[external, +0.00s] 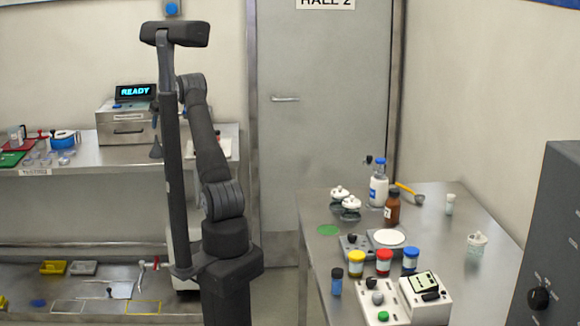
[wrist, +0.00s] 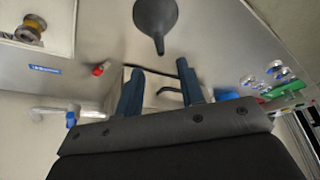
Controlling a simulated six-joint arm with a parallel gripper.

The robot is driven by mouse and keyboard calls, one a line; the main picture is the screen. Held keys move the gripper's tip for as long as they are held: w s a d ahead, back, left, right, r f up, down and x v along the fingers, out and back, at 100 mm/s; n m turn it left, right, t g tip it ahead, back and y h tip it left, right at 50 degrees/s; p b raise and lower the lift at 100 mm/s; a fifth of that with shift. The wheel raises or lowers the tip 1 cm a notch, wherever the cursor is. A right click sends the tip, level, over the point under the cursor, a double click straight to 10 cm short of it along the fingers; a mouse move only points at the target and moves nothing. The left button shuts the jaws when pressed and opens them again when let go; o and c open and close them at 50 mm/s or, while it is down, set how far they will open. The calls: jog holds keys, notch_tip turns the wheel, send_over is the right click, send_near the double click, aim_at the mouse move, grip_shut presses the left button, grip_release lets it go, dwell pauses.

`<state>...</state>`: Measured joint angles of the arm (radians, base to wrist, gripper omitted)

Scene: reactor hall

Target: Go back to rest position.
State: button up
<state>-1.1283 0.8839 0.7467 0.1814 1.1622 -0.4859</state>
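My gripper (wrist: 162,78) shows in the wrist view with its two blue fingers well apart and nothing between them. In the external view my arm is raised and bent toward the left rear bench (external: 70,185); my gripper there is small and partly hidden by my own column, so its fingers are unclear. A dark grey funnel (wrist: 156,22) shows beyond the fingertips in the wrist view, apart from them. A dark funnel shape (external: 156,149) also shows beside the column in the external view.
A box-shaped instrument (external: 128,122) with a READY display stands on the rear bench, close to my gripper. Small jars and a green mat (external: 12,158) lie further left. The right table (external: 460,265) holds bottles, coloured-lid jars and devices. A grey door (external: 325,130) is behind.

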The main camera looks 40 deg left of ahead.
aim_at(156, 137)
jog(key=x, duration=0.8)
jog(key=shift+f, duration=0.2)
notch_tip(156, 137, up, 16)
jog(key=w+d+m+t, duration=0.1)
jog(key=w+d+m, duration=0.1)
jog(key=w+d, duration=0.45)
jog(key=w+d+m, duration=0.1)
jog(key=w+d, duration=0.3)
jog(key=w, duration=0.6)
jog(key=w+d+m+t, duration=0.1)
jog(key=w+d+m, duration=0.1)
jog(key=w+d, duration=0.45)
jog(key=w+d+m+t+h, duration=0.1)
jog(key=w+d+m, duration=0.3)
jog(key=w+d, duration=1.4)
jog(key=d, duration=0.3)
jog(key=shift+w+d+r, duration=0.15)
jog(key=shift+w+d, duration=0.05)
jog(key=shift+d, duration=0.1)
